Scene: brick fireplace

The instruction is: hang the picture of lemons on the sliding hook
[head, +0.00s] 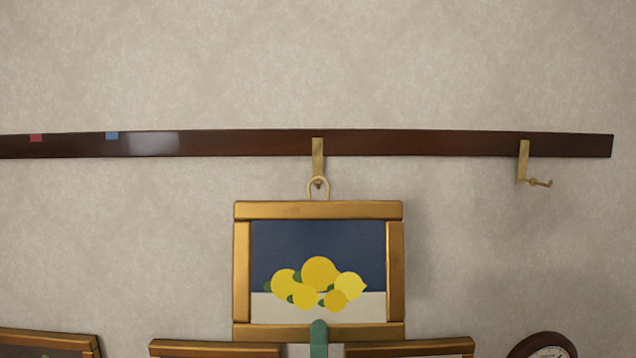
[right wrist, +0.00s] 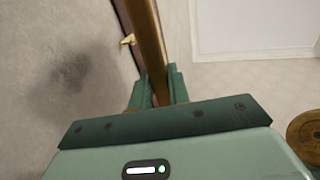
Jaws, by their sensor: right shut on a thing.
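The picture of lemons (head: 318,210) hangs level in a gold frame in the middle of the head view, in front of the wall. Its wire loop (head: 311,185) overlaps the lower end of a brass hook (head: 318,150) on the dark rail. I cannot tell whether the loop sits on the hook or in front of it. My right gripper (head: 319,338) is shut on the frame's lower bar at its middle. In the right wrist view its green fingers (right wrist: 156,92) close around the gold frame edge (right wrist: 148,40). My left gripper is not in view.
The dark rail (head: 230,143) spans the wall, with a red mark (head: 36,138) and a blue mark (head: 112,135) at left. A second brass hook (head: 523,160) is at right. Frame tops (head: 50,338) and a round brown-rimmed clock (head: 543,343) show below.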

